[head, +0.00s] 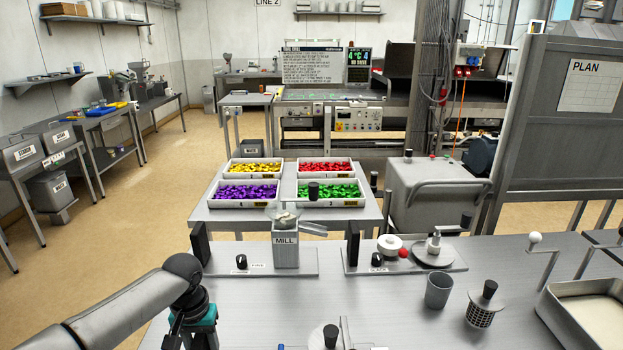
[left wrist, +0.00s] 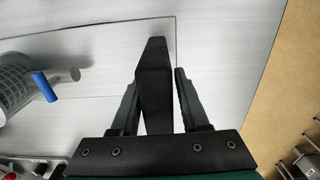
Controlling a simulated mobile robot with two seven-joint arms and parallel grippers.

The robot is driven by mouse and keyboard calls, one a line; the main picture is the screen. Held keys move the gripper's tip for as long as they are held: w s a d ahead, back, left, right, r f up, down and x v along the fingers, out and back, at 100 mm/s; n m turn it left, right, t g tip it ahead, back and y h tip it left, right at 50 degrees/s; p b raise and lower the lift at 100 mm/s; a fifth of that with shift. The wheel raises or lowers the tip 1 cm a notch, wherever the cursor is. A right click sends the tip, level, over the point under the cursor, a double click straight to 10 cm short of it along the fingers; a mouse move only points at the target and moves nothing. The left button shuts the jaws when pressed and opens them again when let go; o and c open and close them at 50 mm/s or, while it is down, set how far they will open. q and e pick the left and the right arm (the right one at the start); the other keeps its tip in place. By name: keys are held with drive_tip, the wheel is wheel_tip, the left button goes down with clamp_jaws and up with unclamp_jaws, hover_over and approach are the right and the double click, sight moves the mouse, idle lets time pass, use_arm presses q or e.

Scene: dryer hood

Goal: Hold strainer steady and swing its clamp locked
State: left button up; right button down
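The strainer is cut off at the bottom edge of the head view, where a black knob (head: 331,335) on a round lid shows. In the left wrist view the grey mesh strainer (left wrist: 14,88) lies at the left edge, with a blue handle (left wrist: 45,86) beside it, probably the clamp's. My left gripper (head: 193,338) points down left of the strainer. In the left wrist view its fingers (left wrist: 157,95) stand on both sides of a black upright plate (left wrist: 153,75). A thin gap shows at the right finger. My right gripper is out of view.
A mill (head: 286,250) and another device with a white wheel (head: 390,243) stand on plates behind. A grey cup (head: 438,290), a mesh basket (head: 482,310) and a metal tray (head: 570,325) are to the right. Bare tabletop (head: 250,300) lies between the mill and strainer.

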use_arm(q)
drive_tip(key=o, duration=0.3)
drive_tip(key=shift+w+r, duration=0.15)
drive_tip(key=shift+r, duration=0.1)
